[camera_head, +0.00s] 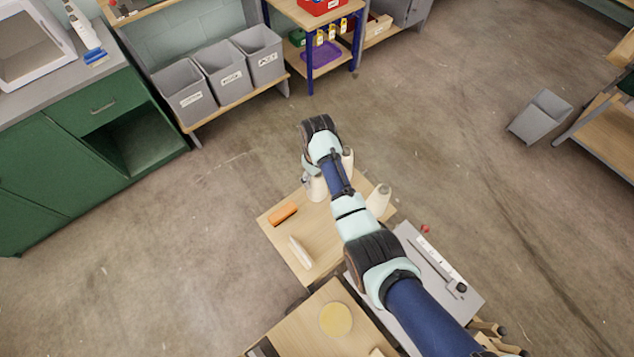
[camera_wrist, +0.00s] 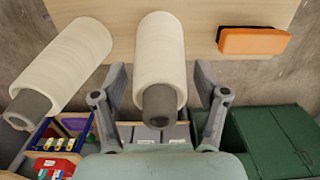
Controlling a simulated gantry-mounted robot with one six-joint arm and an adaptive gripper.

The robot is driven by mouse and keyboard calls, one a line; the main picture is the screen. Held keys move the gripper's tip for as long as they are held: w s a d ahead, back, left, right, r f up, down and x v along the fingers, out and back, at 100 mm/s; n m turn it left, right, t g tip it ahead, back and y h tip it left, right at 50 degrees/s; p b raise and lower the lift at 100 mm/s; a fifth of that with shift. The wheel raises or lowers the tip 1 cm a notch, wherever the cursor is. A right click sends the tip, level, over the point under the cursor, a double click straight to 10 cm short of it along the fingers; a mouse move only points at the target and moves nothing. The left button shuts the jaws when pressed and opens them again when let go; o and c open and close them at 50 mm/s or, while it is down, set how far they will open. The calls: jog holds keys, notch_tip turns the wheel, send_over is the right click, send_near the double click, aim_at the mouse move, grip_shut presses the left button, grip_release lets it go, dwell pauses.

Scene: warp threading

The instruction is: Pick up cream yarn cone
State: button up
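Two cream yarn cones with grey tips show in the wrist view, above a light wooden table top. One cream yarn cone (camera_wrist: 160,50) lies in line with the space between my gripper's fingers; the other cone (camera_wrist: 65,65) is to its left, outside the fingers. My gripper (camera_wrist: 160,78) is open, with one finger on each side of the middle cone; I cannot tell whether either finger touches it. In the head view my arm reaches over the table, with one cream cone (camera_head: 317,190) left of the arm and another (camera_head: 379,199) right of it. The arm hides most of the gripper there.
An orange block (camera_head: 283,213) and a pale bar (camera_head: 300,252) lie on the wooden table (camera_head: 322,240). The orange block also shows at right in the wrist view (camera_wrist: 252,41). A grey board with a tool (camera_head: 440,265) is at the table's right. Open floor surrounds the table's far side.

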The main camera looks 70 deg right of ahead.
jog(key=c, duration=1.1)
jog(key=shift+o, duration=0.2)
jog(key=shift+r, duration=0.1)
